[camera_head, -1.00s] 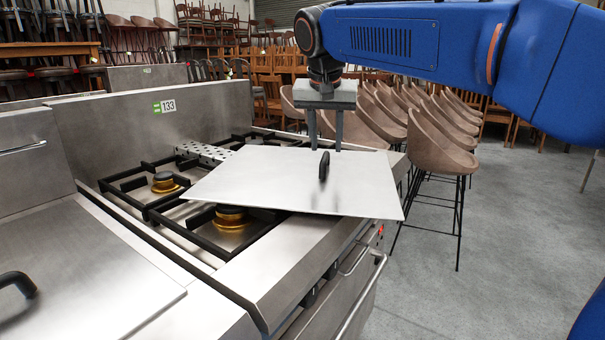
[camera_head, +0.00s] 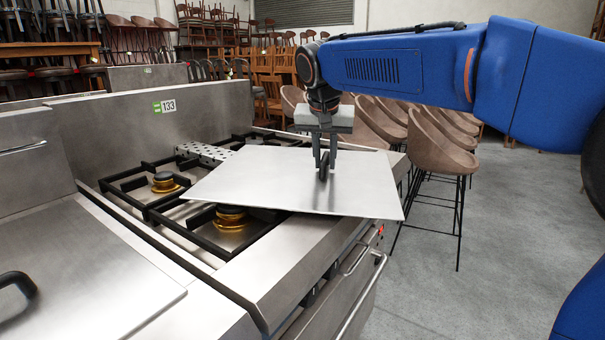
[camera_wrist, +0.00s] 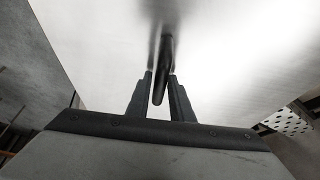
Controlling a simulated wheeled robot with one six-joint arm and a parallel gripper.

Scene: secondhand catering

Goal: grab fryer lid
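The fryer lid (camera_head: 270,184) is a flat steel sheet with a black upright handle (camera_head: 323,172). It lies on the gas hob, its front right corner sticking out past the hob's edge. My gripper (camera_head: 324,166) points down over the lid with its fingers on either side of the handle. In the wrist view the handle (camera_wrist: 160,85) stands between the two fingertips (camera_wrist: 161,76). A gap shows beside the handle near the finger bases, and the fingers look open. Whether the fingertips touch the handle is hard to tell.
The hob's black grates (camera_head: 140,190) and brass burners (camera_head: 232,213) lie left of the lid. Another steel lid with a black handle (camera_head: 18,283) is at the lower left. Beige bar stools (camera_head: 440,140) stand behind on the right. The grey floor at right is clear.

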